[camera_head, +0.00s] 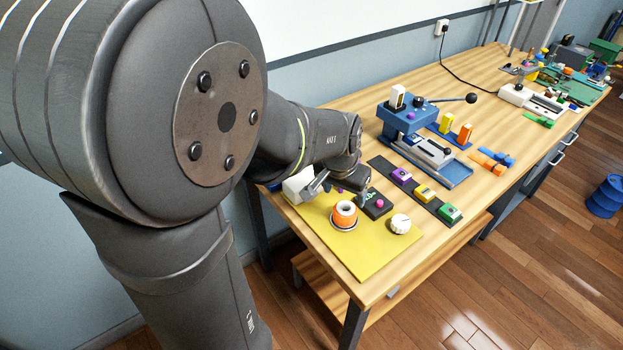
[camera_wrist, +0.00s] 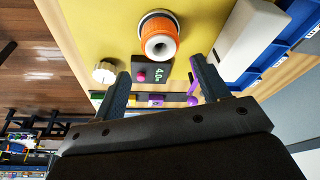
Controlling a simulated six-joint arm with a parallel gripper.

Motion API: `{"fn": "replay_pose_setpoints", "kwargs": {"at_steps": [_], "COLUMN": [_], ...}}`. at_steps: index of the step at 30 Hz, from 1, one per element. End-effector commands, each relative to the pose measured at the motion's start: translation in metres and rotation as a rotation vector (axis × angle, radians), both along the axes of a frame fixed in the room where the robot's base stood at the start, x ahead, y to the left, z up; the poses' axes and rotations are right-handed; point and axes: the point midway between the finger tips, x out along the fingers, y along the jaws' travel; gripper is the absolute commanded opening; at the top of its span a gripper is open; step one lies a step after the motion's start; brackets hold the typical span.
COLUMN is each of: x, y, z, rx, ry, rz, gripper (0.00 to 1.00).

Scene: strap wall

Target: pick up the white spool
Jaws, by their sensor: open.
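The spool (camera_head: 344,214) has white ends and an orange winding and stands on the yellow mat (camera_head: 357,260). It also shows at the top of the wrist view (camera_wrist: 158,36), beyond my fingertips. A small white ribbed round piece (camera_head: 400,224) sits to its right on the mat; the wrist view shows it left of the spool (camera_wrist: 104,72). My gripper (camera_head: 341,190) is open, behind the spool in the head view. In the wrist view its fingers (camera_wrist: 162,77) are spread apart, with no spool between them.
A black box with a display and pink knob (camera_head: 377,206) stands close to the spool. A white block (camera_head: 299,186) is left of my gripper. A dark strip with purple, yellow and green blocks (camera_head: 424,193) lies behind, near a blue lever device (camera_head: 410,122). The mat's front is clear.

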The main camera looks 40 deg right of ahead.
Motion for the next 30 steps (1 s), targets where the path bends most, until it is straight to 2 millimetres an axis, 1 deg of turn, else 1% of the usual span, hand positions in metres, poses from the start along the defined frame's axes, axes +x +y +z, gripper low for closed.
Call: {"fn": "replay_pose_setpoints", "kwargs": {"at_steps": [1,4,6,14,22,26,30], "x": [0.001,0.002,0.003,0.005,0.009,0.010,0.010], "y": [-0.002,-0.006,-0.008,-0.011,-0.020,-0.022,-0.023], "z": [-0.010,-0.023,-0.030,-0.044,-0.077,-0.085,-0.087], "rx": [0.003,0.002,0.002,0.001,0.003,0.001,0.000], "ry": [0.002,0.001,0.001,0.000,0.001,0.000,0.000], "rz": [0.000,0.000,0.000,0.000,0.000,0.000,0.000], "gripper": [0.68,0.68,0.68,0.68,0.68,0.68,0.68]}}
